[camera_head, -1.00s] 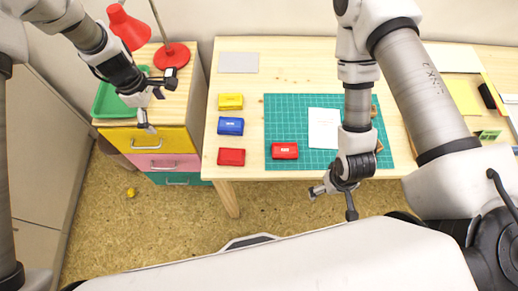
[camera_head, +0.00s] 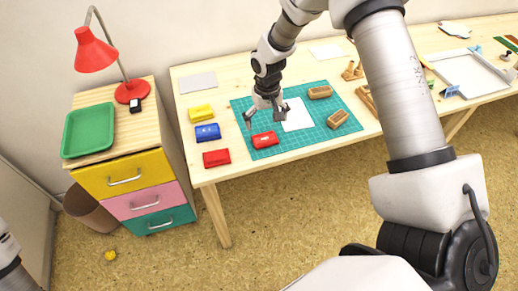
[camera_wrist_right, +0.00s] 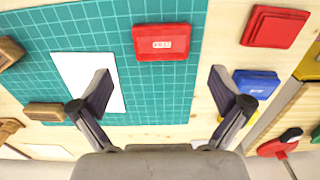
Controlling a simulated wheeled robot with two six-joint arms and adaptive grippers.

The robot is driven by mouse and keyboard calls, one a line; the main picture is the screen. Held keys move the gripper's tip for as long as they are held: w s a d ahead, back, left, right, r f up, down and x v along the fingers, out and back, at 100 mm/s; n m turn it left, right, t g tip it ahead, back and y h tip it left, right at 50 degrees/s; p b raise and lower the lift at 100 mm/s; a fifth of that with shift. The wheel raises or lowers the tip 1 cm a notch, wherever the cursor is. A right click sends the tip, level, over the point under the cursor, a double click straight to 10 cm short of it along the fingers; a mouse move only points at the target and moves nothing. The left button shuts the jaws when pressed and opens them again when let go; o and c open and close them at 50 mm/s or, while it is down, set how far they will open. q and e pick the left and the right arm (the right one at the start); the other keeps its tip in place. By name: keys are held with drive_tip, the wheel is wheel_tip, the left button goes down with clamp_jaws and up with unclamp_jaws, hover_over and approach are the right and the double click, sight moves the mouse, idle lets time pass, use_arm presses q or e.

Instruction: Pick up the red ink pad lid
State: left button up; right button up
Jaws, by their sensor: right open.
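A red box-shaped piece with a pale label (camera_head: 265,139) lies on the green cutting mat (camera_head: 240,107), near its front left corner. It also shows at the top middle of the right wrist view (camera_wrist_right: 162,42). A second red piece, a pad with no label visible (camera_head: 216,158), lies on bare wood to its left. I cannot tell for certain which is the lid. My right gripper (camera_head: 266,115) is open and empty above the mat, just behind the labelled red piece. In the wrist view its fingers (camera_wrist_right: 160,92) are wide apart. My left gripper is out of view.
Blue (camera_head: 207,132) and yellow (camera_head: 201,112) ink pads stand behind the unlabelled red one. White paper (camera_head: 298,116) and wooden blocks (camera_head: 338,119) lie on the mat. A drawer cabinet (camera_head: 136,183) with a red lamp (camera_head: 96,52) stands left.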

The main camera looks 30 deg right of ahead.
sight(264, 138)
drive_tip(key=f, duration=0.4)
drive_tip(key=f+p, duration=0.1)
drive_tip(key=f, duration=0.1)
drive_tip(key=shift+w+a, duration=0.15)
drive_tip(key=shift+w, duration=0.1)
drive_tip(key=shift+w+d+f, duration=0.1)
drive_tip(key=shift+d+f, duration=0.1)
drive_tip(key=shift+f, duration=0.2)
drive_tip(key=shift+a+r, duration=0.15)
drive_tip(key=c, duration=0.7)
